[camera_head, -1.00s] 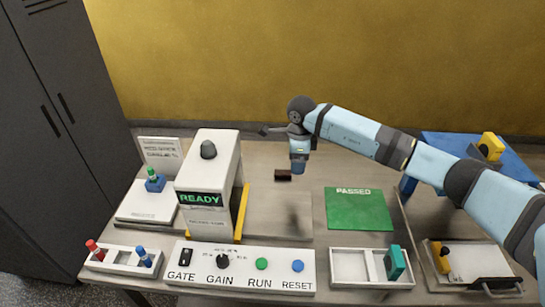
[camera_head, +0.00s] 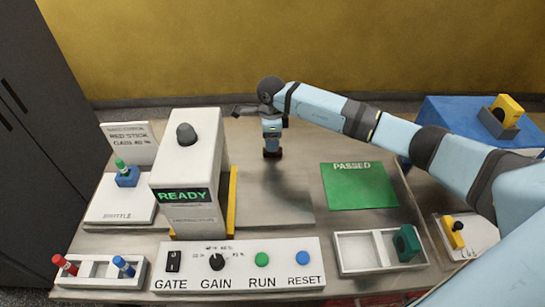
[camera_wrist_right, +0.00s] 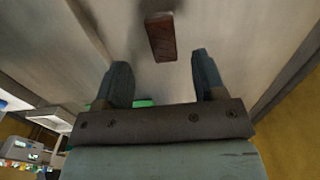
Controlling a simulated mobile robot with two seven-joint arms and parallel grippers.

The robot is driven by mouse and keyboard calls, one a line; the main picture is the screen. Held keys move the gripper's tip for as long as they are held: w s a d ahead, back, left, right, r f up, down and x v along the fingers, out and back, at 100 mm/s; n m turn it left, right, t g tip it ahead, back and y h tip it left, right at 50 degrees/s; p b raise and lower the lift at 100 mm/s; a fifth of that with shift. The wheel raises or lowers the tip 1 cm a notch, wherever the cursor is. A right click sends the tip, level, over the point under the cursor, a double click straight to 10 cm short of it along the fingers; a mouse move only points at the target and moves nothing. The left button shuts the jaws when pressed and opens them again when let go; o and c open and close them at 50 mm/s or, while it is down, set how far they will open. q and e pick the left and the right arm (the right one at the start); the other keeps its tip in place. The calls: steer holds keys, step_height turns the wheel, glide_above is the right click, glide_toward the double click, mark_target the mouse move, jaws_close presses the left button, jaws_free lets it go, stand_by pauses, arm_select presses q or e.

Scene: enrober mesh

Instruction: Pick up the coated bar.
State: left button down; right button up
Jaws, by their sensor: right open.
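The coated bar is a small dark brown block (camera_wrist_right: 161,37) in the right wrist view, lying just beyond and between the fingertips. In the head view it is the dark piece (camera_head: 272,154) at the lower end of my right gripper (camera_head: 272,146), partly hidden by it. My right gripper is open, its two fingers (camera_wrist_right: 160,70) apart with nothing between them. I cannot tell the exact height of the fingers above the bar. My left gripper is not in view.
A white machine reading READY (camera_head: 186,150) with a yellow strip (camera_head: 232,200) stands left of the gripper. A green PASSED mat (camera_head: 358,187) lies to the right. A control panel (camera_head: 238,265) and trays (camera_head: 352,262) line the front. Bare table surrounds the bar.

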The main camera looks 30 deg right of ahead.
mark_target(279, 153)
steer(key=f+b, duration=0.1)
steer(key=f, duration=0.2)
steer(key=f+b, duration=0.1)
steer(key=f, duration=0.1)
steer(key=shift+w+a+f+b, duration=0.1)
steer(key=shift+w+a+b, duration=0.15)
steer(key=shift+b, duration=0.1)
steer(key=shift+d, duration=0.1)
steer(key=c, duration=0.8)
